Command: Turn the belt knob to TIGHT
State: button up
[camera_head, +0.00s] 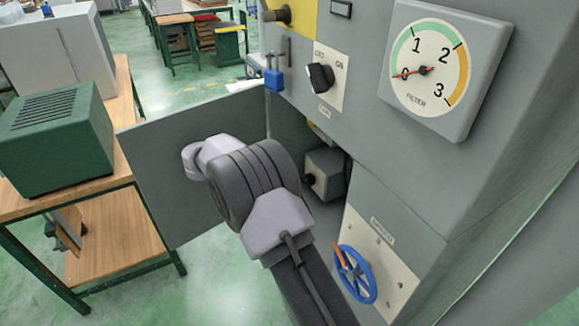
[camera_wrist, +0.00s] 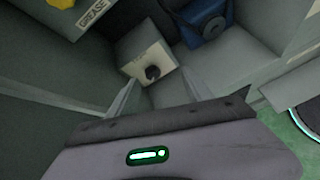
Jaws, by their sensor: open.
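A black knob (camera_wrist: 152,73) sits on a cream plate on a small grey box (camera_wrist: 140,45) inside the open cabinet, in the wrist view. Its lettering is too small to read, so I cannot tell its setting. In the head view the same knob (camera_head: 310,179) faces left, inside the compartment. My gripper (camera_wrist: 157,86) is open, with its two thin fingers apart and pointing toward the knob. The knob shows between and beyond them, and I see no contact. In the head view my wrist hides the gripper.
The grey cabinet door (camera_head: 180,165) stands open at left. A blue handwheel (camera_head: 356,274), a filter gauge (camera_head: 424,70) and an OFF/ON switch (camera_head: 320,76) are on the cabinet front. A blue unit (camera_wrist: 200,22) is beside the knob box. A yellow GREASE item (camera_wrist: 62,3) is at upper left.

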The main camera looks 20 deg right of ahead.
aim_at(307, 180)
jog(key=w+f+n+t+h, duration=0.1)
jog(key=w+f+n+h, duration=0.15)
jog(key=f, duration=0.35)
jog(key=shift+y, duration=0.35)
jog(key=b+x, duration=0.1)
jog(key=x, duration=0.2)
jog(key=b+x, duration=0.2)
jog(key=x, duration=0.2)
jog(key=w+b+x, duration=0.1)
jog(key=b+x, duration=0.1)
jog(key=x, duration=0.2)
jog(key=shift+a, duration=0.15)
grip_shut()
